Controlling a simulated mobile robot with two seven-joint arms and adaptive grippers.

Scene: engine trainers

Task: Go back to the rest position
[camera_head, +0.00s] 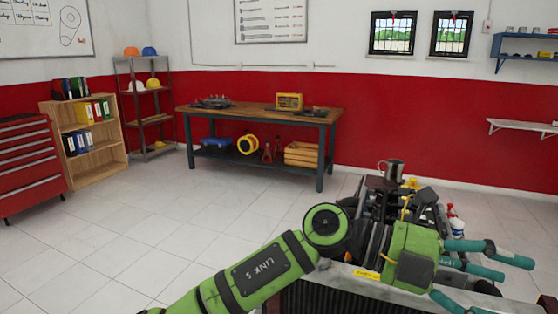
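My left arm comes in from the bottom left and reaches across the front of the engine trainer (425,208). My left gripper (505,284) is at the lower right, with its teal fingers pointing right and spread apart. I see nothing held between the fingers. The arm and gripper hide much of the engine trainer behind them. My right gripper is not in view.
A metal mug-like part (391,169) stands on top of the engine. A red and white bottle (452,213) is behind the gripper. A workbench (252,113), a wooden bookshelf (107,151) and a red tool cabinet (27,165) line the walls. The tiled floor (130,240) is clear at left.

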